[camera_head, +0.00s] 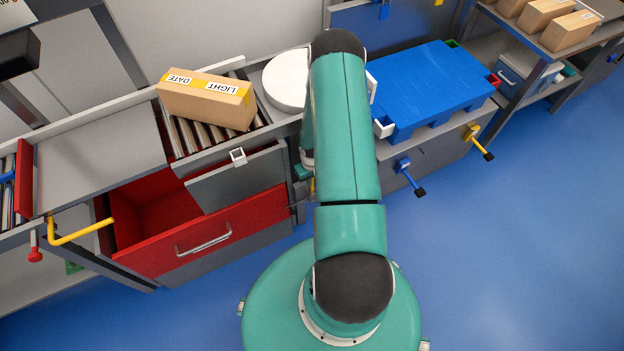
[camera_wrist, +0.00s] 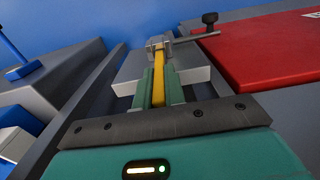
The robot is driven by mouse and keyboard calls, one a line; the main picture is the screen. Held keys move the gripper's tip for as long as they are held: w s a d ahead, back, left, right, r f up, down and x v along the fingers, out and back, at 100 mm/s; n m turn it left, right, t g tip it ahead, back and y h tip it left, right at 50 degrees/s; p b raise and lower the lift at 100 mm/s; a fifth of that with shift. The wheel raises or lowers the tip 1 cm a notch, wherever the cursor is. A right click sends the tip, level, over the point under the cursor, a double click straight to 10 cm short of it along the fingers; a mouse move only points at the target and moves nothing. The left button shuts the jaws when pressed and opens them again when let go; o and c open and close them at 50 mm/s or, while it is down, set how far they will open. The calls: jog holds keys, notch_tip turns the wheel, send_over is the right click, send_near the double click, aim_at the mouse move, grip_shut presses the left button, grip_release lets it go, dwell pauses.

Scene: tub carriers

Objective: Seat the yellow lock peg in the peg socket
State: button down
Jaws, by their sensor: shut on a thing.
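My gripper (camera_wrist: 160,88) shows in the wrist view, its two green fingers shut on a long yellow bar, which looks like the yellow lock peg (camera_wrist: 159,62). The far end of the bar meets a small grey metal bracket (camera_wrist: 167,40) on a grey block (camera_wrist: 197,76). I cannot tell whether this bracket is the peg socket, or whether the bar is inside it or only against it. In the head view my own arm hides the gripper and the peg.
A black-knobbed lever (camera_wrist: 209,19) and a red panel (camera_wrist: 270,50) lie close right of the fingers. In the head view, a red drawer (camera_head: 205,245) stands open below a carton (camera_head: 207,98). A blue pallet (camera_head: 425,85) lies right. The blue floor is clear at lower right.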

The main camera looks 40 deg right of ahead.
jog(key=shift+s+a+f, duration=0.1)
jog(key=shift+s+f, duration=0.05)
jog(key=shift+f, duration=0.4)
jog(key=c, duration=1.5)
grip_release()
jog(key=shift+c, duration=0.2)
jog(key=shift+w+d+r, duration=0.35)
jog(key=shift+w+r, duration=0.05)
jog(key=shift+r, duration=0.15)
jog(key=shift+o, duration=0.3)
jog(key=r, duration=1.2)
jog(key=shift+s+a, duration=0.25)
jog(key=shift+s, duration=0.1)
